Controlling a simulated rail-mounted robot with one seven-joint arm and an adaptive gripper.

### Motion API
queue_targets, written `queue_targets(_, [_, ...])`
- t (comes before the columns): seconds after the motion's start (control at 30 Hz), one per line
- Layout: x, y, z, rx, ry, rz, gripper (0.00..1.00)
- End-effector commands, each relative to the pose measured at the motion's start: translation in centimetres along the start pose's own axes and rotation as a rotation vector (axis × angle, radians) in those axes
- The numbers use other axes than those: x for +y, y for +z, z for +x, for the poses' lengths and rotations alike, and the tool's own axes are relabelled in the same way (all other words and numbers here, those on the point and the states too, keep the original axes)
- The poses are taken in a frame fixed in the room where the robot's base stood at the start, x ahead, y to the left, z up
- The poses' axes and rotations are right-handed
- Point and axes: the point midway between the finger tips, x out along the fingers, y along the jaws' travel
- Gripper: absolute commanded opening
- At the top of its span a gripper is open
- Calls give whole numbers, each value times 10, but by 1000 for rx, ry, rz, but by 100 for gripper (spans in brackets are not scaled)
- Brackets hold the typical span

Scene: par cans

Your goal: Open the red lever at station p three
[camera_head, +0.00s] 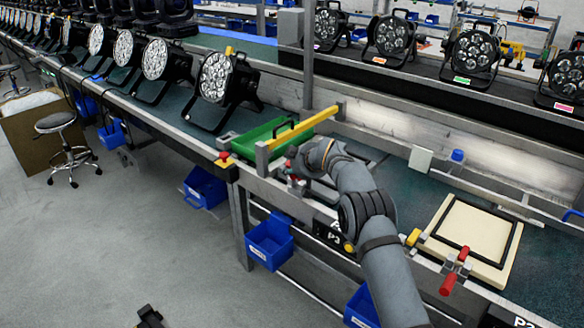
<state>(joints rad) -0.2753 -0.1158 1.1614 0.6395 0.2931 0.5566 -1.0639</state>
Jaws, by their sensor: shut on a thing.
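The P3 sign (333,238) is on the front rail, below my arm. My gripper (297,168) is small in the view at the rail's edge, left of the sign, and partly hidden by my wrist. It is shut on the red lever (294,178) of this station; only small red parts of the lever show beside it. The exact finger contact and the lever's angle are too small to tell.
A green tray (275,136) with a yellow bar (303,126) lies just behind my gripper. Another red lever (448,284) and a cream fixture (475,232) are at right. Par cans (214,78) line the bench at left. Blue bins (270,242) hang below the rail.

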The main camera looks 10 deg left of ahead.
Motion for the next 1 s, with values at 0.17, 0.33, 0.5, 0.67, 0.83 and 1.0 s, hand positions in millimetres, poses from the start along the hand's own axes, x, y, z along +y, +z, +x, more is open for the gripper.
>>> queue_targets(0.17, [-2,-1,0,1,-5,12,37])
queue_targets(0.33, [-1,0,0,1,-3,8,47])
queue_targets(0.5, [0,0,0,0,-1,6,49])
queue_targets(0.67, [0,0,-1,0,-1,5,49])
queue_targets(0.83, [1,-2,-9,2,-1,3,49])
queue_targets(1.0, [1,-1,-27,1,0,5,49])
